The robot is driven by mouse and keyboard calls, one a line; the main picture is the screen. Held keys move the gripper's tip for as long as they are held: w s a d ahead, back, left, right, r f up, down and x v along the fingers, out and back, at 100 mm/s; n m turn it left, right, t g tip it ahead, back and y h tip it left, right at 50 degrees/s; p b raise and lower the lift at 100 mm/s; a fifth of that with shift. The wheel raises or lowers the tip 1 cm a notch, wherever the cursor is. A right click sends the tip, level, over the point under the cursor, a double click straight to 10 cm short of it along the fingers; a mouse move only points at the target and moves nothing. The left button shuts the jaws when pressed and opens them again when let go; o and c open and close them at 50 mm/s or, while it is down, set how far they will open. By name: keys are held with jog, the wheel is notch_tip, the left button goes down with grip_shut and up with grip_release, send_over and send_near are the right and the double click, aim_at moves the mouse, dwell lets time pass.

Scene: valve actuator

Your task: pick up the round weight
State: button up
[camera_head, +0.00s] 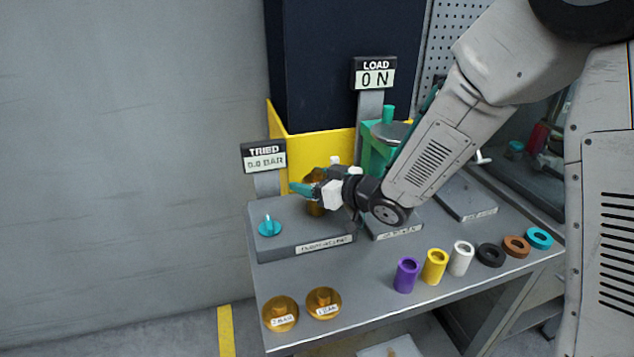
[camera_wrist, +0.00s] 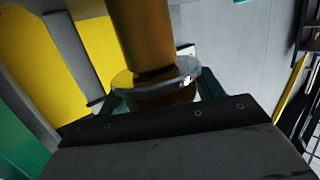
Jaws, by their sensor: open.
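Two round brass weights with white labels, one at the left (camera_head: 280,313) and one beside it (camera_head: 323,303), lie on the bench's front left corner. A third brass piece (camera_head: 315,206) stands on the grey block, partly hidden behind my gripper (camera_head: 308,189). In the wrist view a brass cylinder (camera_wrist: 143,35) with a pale ring and a brass base fills the middle. The green fingertips of my gripper (camera_wrist: 163,100) show on either side of its lower part. The jaws are open; I cannot tell whether they touch the brass.
The grey block (camera_head: 290,240) carries a cyan knob (camera_head: 269,228) and a "TRIED 0.0 BAR" display (camera_head: 264,157). A "LOAD ON" display (camera_head: 374,75) stands behind.

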jog(key=shift+w+a, duration=0.1)
jog(key=shift+a, duration=0.05)
jog(key=c, duration=0.9)
